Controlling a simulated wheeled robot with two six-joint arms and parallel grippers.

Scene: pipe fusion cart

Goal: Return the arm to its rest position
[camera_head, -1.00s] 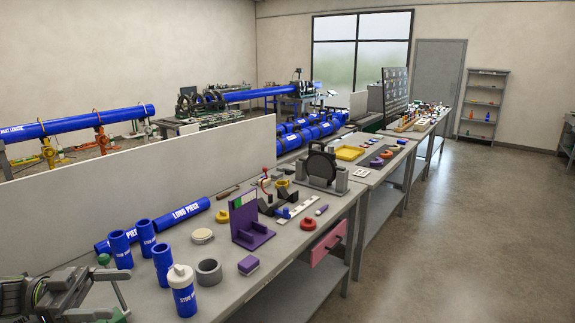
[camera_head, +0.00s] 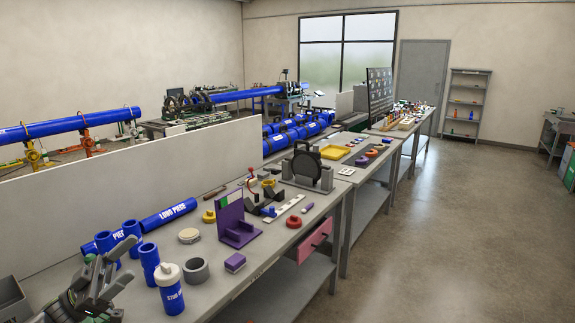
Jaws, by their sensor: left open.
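My left gripper (camera_head: 112,277) is at the lower left of the head view, with its dark grey fingers spread apart and nothing visible between them. It shows over the near left end of the workbench (camera_head: 213,286), close to the blue pipe pieces; whether it touches any of them I cannot tell. An upright blue pipe piece (camera_head: 149,262) stands just behind the bottle. My right gripper is not in view.
A white panel (camera_head: 120,188) runs along the bench's back. Open floor (camera_head: 430,240) lies to the right.

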